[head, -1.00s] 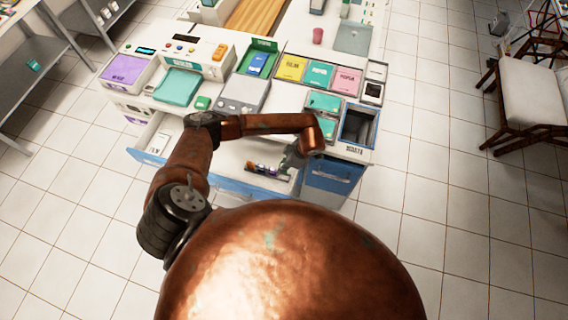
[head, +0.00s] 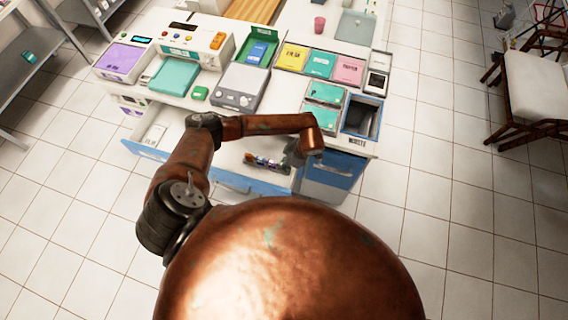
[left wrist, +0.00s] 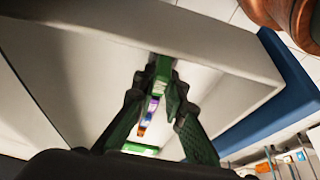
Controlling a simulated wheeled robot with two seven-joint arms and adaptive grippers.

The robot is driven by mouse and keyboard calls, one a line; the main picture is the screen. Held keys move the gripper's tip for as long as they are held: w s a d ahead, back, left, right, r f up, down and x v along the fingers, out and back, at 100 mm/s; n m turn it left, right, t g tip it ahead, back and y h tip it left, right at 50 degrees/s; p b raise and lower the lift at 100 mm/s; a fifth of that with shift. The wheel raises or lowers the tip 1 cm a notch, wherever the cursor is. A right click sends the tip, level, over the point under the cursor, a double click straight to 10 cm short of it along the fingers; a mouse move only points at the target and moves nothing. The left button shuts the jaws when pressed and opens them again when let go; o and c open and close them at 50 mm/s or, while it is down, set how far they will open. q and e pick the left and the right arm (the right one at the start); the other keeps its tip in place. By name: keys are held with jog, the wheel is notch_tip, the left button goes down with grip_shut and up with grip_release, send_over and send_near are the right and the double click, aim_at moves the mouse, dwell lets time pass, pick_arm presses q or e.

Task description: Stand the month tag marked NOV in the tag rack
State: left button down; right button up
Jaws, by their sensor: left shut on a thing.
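The tag rack (head: 266,163) stands in the open drawer, with several small coloured tags in a row; their lettering is too small to read. My left gripper (head: 293,157) is low over the drawer, just right of the rack. In the left wrist view my left gripper (left wrist: 163,78) is shut on a narrow green tag (left wrist: 162,66). No month name can be read on it. Below, between the fingers, purple, blue and orange tags (left wrist: 148,115) show partly. Whether the held tag touches the rack cannot be told. My right gripper is not in view.
The white drawer has a blue front (head: 240,184). The counter above holds a grey scale (head: 238,88), coloured boxes (head: 320,65) and a dark open bin (head: 361,115). In the left wrist view a pale drawer wall (left wrist: 235,65) lies close to the fingers.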

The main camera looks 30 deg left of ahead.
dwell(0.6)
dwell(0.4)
pick_arm(q)
jog(key=shift+f+b, duration=0.15)
jog(key=shift+b, duration=0.25)
jog(key=c, duration=1.9)
grip_release()
